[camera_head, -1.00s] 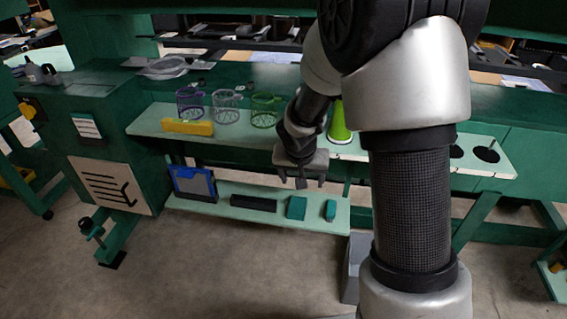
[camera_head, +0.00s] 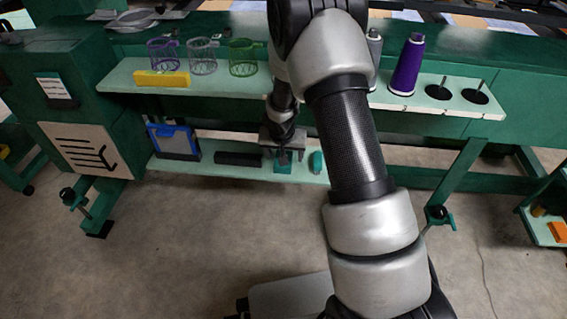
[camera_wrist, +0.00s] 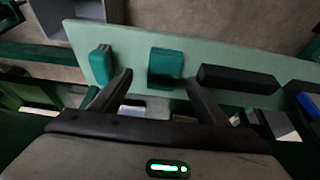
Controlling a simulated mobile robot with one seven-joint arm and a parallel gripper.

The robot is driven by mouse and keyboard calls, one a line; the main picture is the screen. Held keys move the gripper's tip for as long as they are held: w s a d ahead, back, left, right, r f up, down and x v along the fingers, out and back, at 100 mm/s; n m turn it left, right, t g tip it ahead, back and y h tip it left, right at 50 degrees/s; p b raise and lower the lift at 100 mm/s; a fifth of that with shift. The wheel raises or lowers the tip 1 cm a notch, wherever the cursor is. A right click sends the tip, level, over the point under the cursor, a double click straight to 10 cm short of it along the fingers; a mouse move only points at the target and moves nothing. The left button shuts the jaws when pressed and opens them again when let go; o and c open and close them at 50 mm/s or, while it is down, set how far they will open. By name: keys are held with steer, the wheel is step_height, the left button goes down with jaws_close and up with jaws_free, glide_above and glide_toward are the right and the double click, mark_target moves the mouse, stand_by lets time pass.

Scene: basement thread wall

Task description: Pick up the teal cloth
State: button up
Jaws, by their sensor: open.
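A folded, block-shaped teal item that looks like the teal cloth (camera_head: 283,169) lies on the pale green lower shelf. It also shows in the wrist view (camera_wrist: 166,65), just beyond and between my fingertips. My gripper (camera_head: 284,156) is above the shelf at this item and overlaps its upper part in the head view. In the wrist view my gripper (camera_wrist: 160,78) has its two fingers spread apart with nothing held between them. Whether the fingers touch the cloth cannot be told.
A smaller teal object (camera_head: 316,162) lies right of the cloth, and a black bar (camera_head: 238,158) lies left. A blue-framed item (camera_head: 174,141) stands farther left. The upper shelf (camera_head: 122,80) overhangs, holding wire cups, a yellow block (camera_head: 162,79) and a purple thread cone (camera_head: 407,66).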

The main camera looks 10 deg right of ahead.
steer(key=x, duration=0.3)
steer(key=b+x, duration=0.1)
steer(key=x, duration=0.1)
steer(key=shift+w+a+r, duration=0.1)
steer(key=shift+w+a, duration=0.15)
steer(key=shift+a, duration=0.05)
steer(key=c, duration=1.1)
steer(key=shift+r+p, duration=0.3)
steer(key=shift+r, duration=0.4)
steer(key=shift+s+a, duration=0.15)
steer(key=shift+s, duration=0.15)
steer(key=s+a, duration=0.1)
steer(key=s, duration=0.4)
steer(key=s+a+b, duration=0.1)
steer(key=s+a, duration=0.1)
steer(key=s, duration=0.4)
steer(key=s+a+b, duration=0.1)
steer(key=s+a, duration=0.1)
steer(key=s, duration=0.3)
steer(key=shift+s+a, duration=0.1)
steer(key=shift+s, duration=0.2)
